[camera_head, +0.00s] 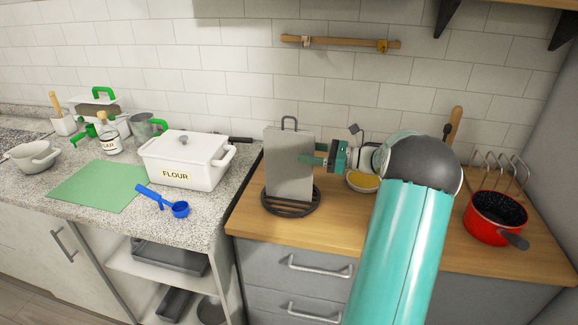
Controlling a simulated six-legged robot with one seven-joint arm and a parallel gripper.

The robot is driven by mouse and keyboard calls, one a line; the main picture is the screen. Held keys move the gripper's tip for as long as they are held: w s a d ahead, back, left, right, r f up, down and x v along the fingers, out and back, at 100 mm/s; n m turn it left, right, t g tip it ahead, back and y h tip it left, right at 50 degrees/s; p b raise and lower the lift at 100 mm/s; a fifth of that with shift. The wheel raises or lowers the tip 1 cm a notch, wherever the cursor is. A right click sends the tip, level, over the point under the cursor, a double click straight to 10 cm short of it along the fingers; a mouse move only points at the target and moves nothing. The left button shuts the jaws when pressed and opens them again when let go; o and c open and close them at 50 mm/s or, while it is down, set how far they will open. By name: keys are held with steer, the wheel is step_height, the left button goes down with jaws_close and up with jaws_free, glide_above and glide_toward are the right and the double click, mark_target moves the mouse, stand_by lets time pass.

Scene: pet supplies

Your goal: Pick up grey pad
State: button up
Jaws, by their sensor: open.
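The grey pad (287,165) looks like a flat, upright grey rectangle. It stands on a black round stand (291,204) with a dark loop showing above its top edge. My gripper (312,157) is open at the pad's right side, about halfway up, with its teal fingers pointing left. A fingertip overlaps the pad's right edge in the picture. I cannot tell whether it touches the pad or is only in front of it. My arm comes up from the lower right and hides part of the counter.
A yellow-filled bowl (362,182) sits behind my wrist. A red pot (496,218) stands at the right. Left are a white flour box (185,158), a blue scoop (179,209) and a green mat (98,186). The wooden counter (262,222) is clear in front of the stand.

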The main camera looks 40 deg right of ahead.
mark_target(297, 151)
steer(key=x, duration=0.4)
steer(key=shift+f, duration=0.15)
steer(key=shift+c, duration=0.3)
jaws_close()
